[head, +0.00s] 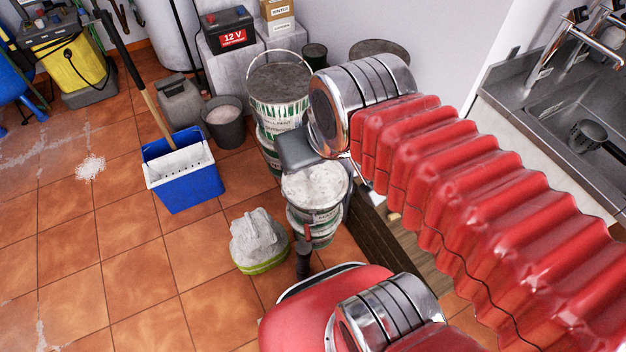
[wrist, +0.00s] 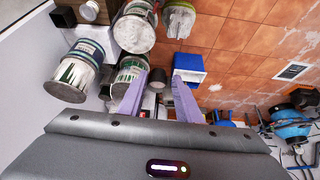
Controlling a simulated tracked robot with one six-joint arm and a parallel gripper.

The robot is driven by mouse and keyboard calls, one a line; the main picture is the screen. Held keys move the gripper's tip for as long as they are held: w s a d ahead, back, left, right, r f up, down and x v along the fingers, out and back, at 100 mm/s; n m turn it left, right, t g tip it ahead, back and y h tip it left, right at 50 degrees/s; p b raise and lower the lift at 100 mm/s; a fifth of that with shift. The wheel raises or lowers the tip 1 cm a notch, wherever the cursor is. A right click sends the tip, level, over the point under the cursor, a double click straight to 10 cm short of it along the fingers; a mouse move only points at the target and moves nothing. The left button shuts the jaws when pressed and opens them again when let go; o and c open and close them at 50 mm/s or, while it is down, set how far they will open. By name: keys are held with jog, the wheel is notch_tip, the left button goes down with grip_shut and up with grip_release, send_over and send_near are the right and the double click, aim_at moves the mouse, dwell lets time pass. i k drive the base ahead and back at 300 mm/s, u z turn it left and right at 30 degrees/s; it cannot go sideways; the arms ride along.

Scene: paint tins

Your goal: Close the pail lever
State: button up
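A paint tin with a pale, crusted top (head: 315,188) stands stacked on another tin, near the middle of the head view. A larger paint tin with a raised wire handle (head: 279,95) stands behind it, on top of another tin. Several tins also show in the wrist view, one of them a paint-streaked tin (wrist: 75,72). I cannot make out a pail lever for certain in either view. My gripper (wrist: 159,78) has its two fingers apart with nothing held between them. In the head view my wrist hides part of the tins, and the fingertips are not clear.
A blue bucket (head: 184,184) with a mop stands left of the tins. A filled bag in a green-rimmed bowl (head: 258,243) sits close in front. A dark bucket (head: 224,122) and a steel sink (head: 570,105) flank the area. Tiled floor at left is mostly clear.

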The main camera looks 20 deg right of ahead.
aim_at(306, 226)
jog(key=k, duration=1.35)
jog(key=u, duration=0.3)
jog(key=i, duration=1.15)
jog(key=u, duration=0.9)
jog(key=i, duration=0.65)
jog(key=u, duration=0.3)
